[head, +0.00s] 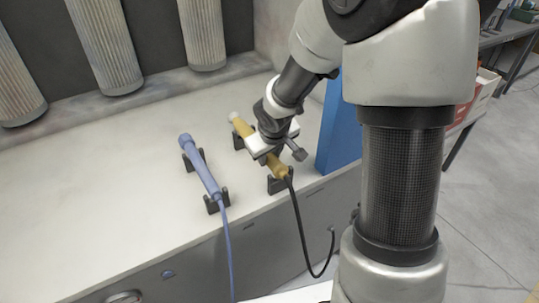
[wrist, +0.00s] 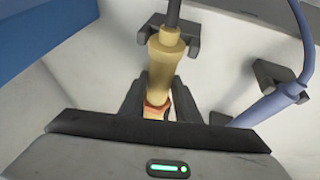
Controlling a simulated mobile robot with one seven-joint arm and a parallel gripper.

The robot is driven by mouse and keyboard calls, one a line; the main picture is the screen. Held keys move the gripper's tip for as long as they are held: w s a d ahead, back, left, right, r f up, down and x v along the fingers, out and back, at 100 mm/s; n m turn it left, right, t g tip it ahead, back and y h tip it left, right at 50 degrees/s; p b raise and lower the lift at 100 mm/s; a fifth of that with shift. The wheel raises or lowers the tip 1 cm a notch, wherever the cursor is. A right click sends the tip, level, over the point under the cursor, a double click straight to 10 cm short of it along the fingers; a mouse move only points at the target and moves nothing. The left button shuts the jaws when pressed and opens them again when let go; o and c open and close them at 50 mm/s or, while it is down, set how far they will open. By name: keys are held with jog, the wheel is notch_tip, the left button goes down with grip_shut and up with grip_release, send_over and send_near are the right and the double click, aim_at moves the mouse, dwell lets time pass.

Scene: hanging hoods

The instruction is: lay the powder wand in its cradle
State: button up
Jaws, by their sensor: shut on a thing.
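The yellow powder wand (head: 243,127) has a pale tip and a black hose trailing from its lower end. My gripper (head: 262,151) is shut around its middle. The wand lines up with its cradle, two dark forked rests; the near rest (head: 280,184) is under the hose end and the far rest (head: 238,141) is near the tip. In the wrist view the wand (wrist: 164,62) runs between my fingers (wrist: 157,98), with its hose end at the dark rest (wrist: 188,45). I cannot tell whether it touches the rests. My gripper hides part of the wand.
A blue wand (head: 203,172) with a blue hose lies in a similar pair of rests to the left. A blue panel (head: 333,125) stands close on the right of my gripper. Ribbed grey filters (head: 105,45) hang at the back. The pale surface at left is clear.

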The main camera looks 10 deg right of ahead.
jog(key=o, duration=1.2)
jog(key=p+v, duration=0.8)
jog(key=v, duration=0.9)
jog(key=shift+a+r, duration=0.1)
jog(key=shift+r, duration=0.15)
